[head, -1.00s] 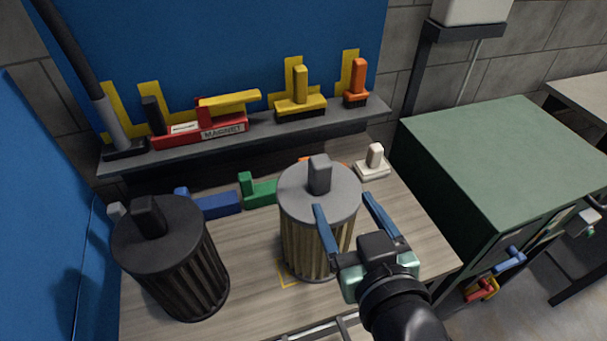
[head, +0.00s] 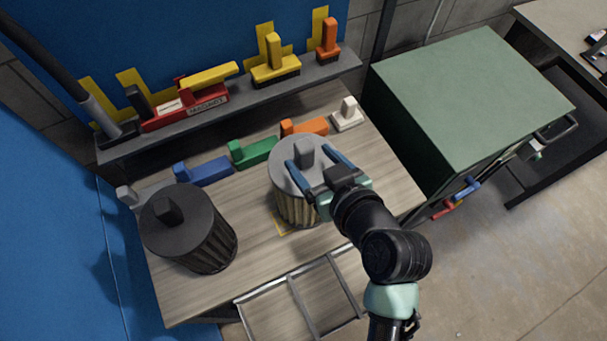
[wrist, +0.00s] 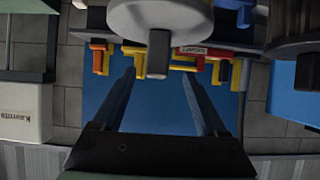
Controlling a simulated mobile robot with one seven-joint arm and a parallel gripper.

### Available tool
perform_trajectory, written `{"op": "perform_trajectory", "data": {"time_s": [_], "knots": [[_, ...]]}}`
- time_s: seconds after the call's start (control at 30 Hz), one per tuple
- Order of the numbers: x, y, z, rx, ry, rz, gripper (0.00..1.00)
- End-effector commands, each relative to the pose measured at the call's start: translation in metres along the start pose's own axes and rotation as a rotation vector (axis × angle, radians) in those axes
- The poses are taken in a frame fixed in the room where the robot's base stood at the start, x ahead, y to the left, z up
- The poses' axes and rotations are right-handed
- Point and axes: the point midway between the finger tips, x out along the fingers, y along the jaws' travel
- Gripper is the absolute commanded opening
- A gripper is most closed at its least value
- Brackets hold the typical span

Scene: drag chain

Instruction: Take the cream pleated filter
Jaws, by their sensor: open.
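The cream pleated filter (head: 297,209) stands upright on the wooden bench. It has a round grey lid with a block-shaped grey knob (head: 304,152) on top. My gripper (head: 308,157) is open over the lid, with its two blue fingers on either side of the knob, level with it or slightly nearer. In the wrist view, which looks upside down, the knob (wrist: 158,55) shows between the open fingers, under the pale lid (wrist: 160,18). I cannot tell whether the fingers touch the knob. My gripper and arm hide the filter's right side.
A dark pleated filter (head: 190,228) stands to the left. Blue (head: 205,171), green (head: 254,152), orange (head: 304,127) and white (head: 347,115) blocks line the back, below a shelf (head: 230,102) of tools. A green cabinet (head: 470,105) stands at right.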

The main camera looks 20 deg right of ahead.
Motion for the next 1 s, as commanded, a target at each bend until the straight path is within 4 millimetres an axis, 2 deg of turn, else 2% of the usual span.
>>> {"op": "perform_trajectory", "data": {"time_s": [0.13,0.37,0.7,1.0], "knots": [[0.017,0.0,-0.002,0.002,0.001,0.0,0.75],[0.028,0.002,-0.003,0.0,0.001,0.001,0.75],[0.067,0.004,-0.004,0.0,0.001,0.0,0.75],[0.075,0.004,-0.002,-0.001,0.001,0.001,0.75]]}}
